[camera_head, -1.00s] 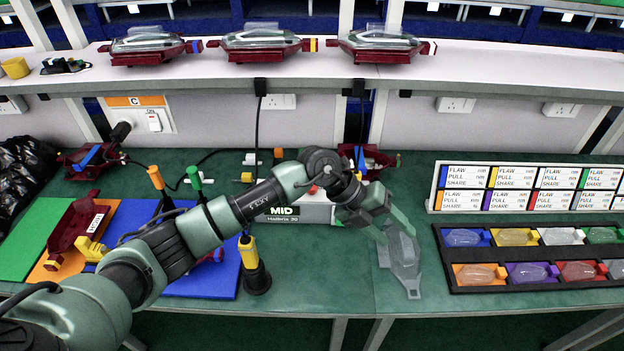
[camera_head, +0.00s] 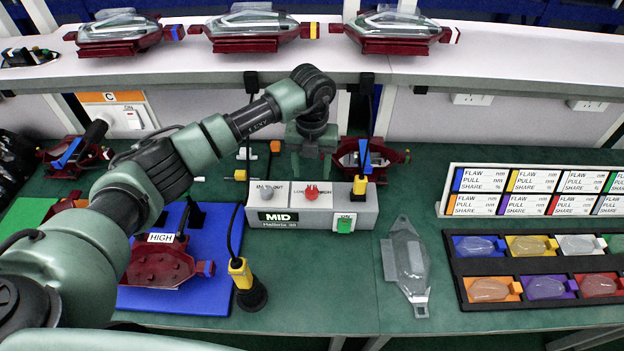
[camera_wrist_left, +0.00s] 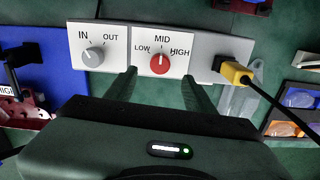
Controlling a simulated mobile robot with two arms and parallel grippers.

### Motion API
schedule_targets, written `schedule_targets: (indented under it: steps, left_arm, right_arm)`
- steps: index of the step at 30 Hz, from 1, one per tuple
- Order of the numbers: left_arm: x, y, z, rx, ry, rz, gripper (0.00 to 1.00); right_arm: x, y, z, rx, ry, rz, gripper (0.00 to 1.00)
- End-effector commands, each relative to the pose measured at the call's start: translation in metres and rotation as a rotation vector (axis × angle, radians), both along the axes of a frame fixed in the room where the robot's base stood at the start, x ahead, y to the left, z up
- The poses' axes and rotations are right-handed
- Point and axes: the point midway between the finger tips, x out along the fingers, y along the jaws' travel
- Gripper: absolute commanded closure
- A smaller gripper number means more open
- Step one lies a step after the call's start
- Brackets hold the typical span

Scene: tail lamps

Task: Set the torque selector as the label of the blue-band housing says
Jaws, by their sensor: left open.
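The torque selector is a red knob (camera_head: 311,191) on a grey box (camera_head: 300,222). In the left wrist view the red knob (camera_wrist_left: 160,63) stands under LOW, MID and HIGH, its pale pointer line up towards MID. The box's display reads MID. My left gripper (camera_head: 310,170) is over the box; in the left wrist view its open fingers (camera_wrist_left: 164,92) are apart on either side below the knob, not closed on it. My right gripper is out of view.
A grey IN/OUT knob (camera_head: 266,192) sits left of the selector. A green button (camera_head: 344,223) and a yellow plug with cable (camera_head: 359,186) are at its right. A clear lens (camera_head: 407,265) and lens tray (camera_head: 455,290) lie further right.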

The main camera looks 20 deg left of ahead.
Motion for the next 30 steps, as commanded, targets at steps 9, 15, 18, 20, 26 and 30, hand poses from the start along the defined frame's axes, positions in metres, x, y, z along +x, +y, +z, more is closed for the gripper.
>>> schedule_targets:
  steps: [9, 15, 18, 20, 26, 30]
  left_arm:
    - [-0.002, -0.001, -0.046, 0.000, 0.005, -0.001, 0.46]
    - [-0.001, -0.001, -0.067, -0.002, 0.003, -0.002, 0.46]
    - [-0.001, -0.001, -0.070, -0.001, 0.002, -0.002, 0.46]
    - [0.000, -0.001, -0.071, -0.001, 0.001, -0.002, 0.46]
    - [0.000, -0.001, -0.071, -0.001, 0.001, -0.002, 0.57]
    - [0.000, 0.000, -0.071, -0.001, 0.001, -0.001, 0.96]
  right_arm:
    - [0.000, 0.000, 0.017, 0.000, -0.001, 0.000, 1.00]
    - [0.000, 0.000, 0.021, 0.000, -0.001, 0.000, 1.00]
    - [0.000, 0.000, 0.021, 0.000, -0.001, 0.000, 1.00]
    - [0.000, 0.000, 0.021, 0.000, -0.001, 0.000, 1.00]
    - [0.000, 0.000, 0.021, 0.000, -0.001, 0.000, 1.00]
    - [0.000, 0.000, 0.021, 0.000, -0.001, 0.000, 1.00]
